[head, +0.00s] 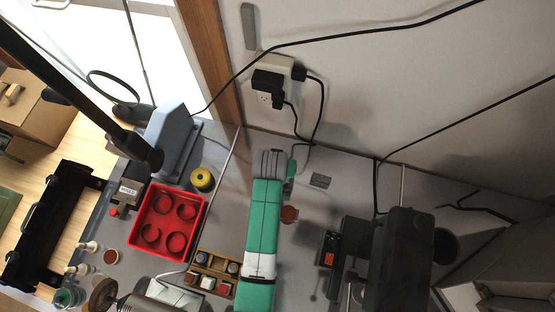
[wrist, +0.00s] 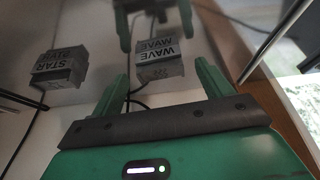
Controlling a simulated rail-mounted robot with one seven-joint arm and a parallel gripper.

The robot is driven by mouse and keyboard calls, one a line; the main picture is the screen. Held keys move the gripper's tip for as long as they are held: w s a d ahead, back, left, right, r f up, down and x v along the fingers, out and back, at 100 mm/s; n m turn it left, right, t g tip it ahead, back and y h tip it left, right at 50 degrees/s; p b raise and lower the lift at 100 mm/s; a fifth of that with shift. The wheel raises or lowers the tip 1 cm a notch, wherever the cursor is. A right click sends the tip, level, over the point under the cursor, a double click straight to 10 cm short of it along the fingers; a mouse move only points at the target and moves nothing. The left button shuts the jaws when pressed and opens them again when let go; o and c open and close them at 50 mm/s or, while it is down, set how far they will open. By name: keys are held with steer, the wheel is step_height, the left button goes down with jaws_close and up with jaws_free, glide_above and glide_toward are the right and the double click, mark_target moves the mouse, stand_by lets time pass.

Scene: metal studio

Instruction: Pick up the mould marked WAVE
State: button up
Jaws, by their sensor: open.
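The mould marked WAVE (wrist: 160,62) is a small grey block with a pale lettered label, in the middle of the wrist view. My gripper (wrist: 161,76) is open, with one green finger on each side of the WAVE mould in that picture. I see no finger closed on it, and cannot tell how far it lies beyond the fingertips. The mould marked STAR (wrist: 60,66) stands to its left, outside the fingers. In the head view my green and white gripper (head: 272,164) is over the bench near the wall; lettering on moulds is unreadable there.
A small grey block (head: 320,180) lies right of my gripper. A red tray (head: 187,198) with round recesses, a yellow roll (head: 202,179) and a wooden compartment box (head: 211,272) are to the left. Dark equipment (head: 399,257) stands right. Black cables (head: 318,120) hang along the wall.

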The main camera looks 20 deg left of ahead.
steer(key=shift+w+a+f, duration=0.1)
steer(key=shift+w+f, duration=0.2)
steer(key=shift+f, duration=0.3)
steer(key=c, duration=1.3)
steer(key=shift+r, duration=0.15)
